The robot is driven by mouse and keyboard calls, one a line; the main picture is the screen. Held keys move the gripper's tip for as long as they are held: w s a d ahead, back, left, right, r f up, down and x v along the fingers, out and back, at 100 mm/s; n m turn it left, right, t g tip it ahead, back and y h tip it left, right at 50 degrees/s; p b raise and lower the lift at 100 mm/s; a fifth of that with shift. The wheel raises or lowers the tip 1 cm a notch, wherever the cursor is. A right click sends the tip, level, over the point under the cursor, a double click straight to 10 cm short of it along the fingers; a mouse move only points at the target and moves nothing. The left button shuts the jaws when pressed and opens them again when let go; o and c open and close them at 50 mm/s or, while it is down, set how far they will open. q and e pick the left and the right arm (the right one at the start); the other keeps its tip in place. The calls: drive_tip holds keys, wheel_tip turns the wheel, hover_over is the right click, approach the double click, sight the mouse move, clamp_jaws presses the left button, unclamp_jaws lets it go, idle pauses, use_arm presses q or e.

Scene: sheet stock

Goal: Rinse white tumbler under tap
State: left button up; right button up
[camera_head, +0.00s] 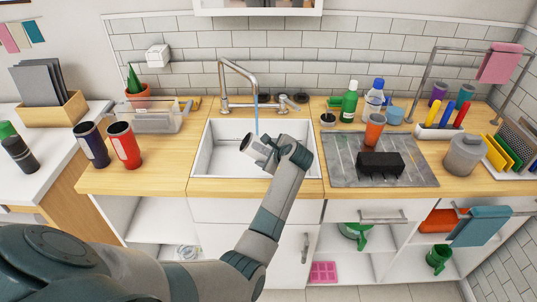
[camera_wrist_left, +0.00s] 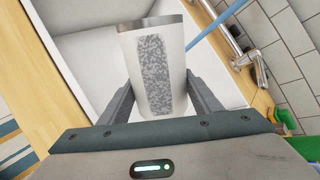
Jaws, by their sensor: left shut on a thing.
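The white tumbler (camera_wrist_left: 126,60), pale with a grey speckled panel, is between the two fingers of my left gripper (camera_wrist_left: 155,103) in the left wrist view. In the head view my left gripper (camera_head: 272,152) holds the tumbler (camera_head: 253,147) tilted over the white sink basin (camera_head: 215,160). The tap (camera_head: 237,70) stands behind the basin, and a thin blue water stream (camera_head: 256,112) runs down from its spout to near the tumbler's mouth. The stream (camera_wrist_left: 217,22) also shows beside the tumbler's rim in the wrist view. I cannot tell whether water enters it. My right gripper is not in view.
A red cup (camera_head: 124,146) and a dark cup (camera_head: 92,145) stand left of the sink. A clear bin (camera_head: 155,120) is behind them. Right of the sink, a grey mat (camera_head: 345,170) bears an orange cup (camera_head: 375,129) and a black block (camera_head: 381,164). Bottles stand behind.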

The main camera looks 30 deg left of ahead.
use_arm(q)
drive_tip(key=shift+w+d+f+n, duration=0.3)
drive_tip(key=shift+d+f, duration=0.1)
drive_tip(key=shift+f, duration=0.1)
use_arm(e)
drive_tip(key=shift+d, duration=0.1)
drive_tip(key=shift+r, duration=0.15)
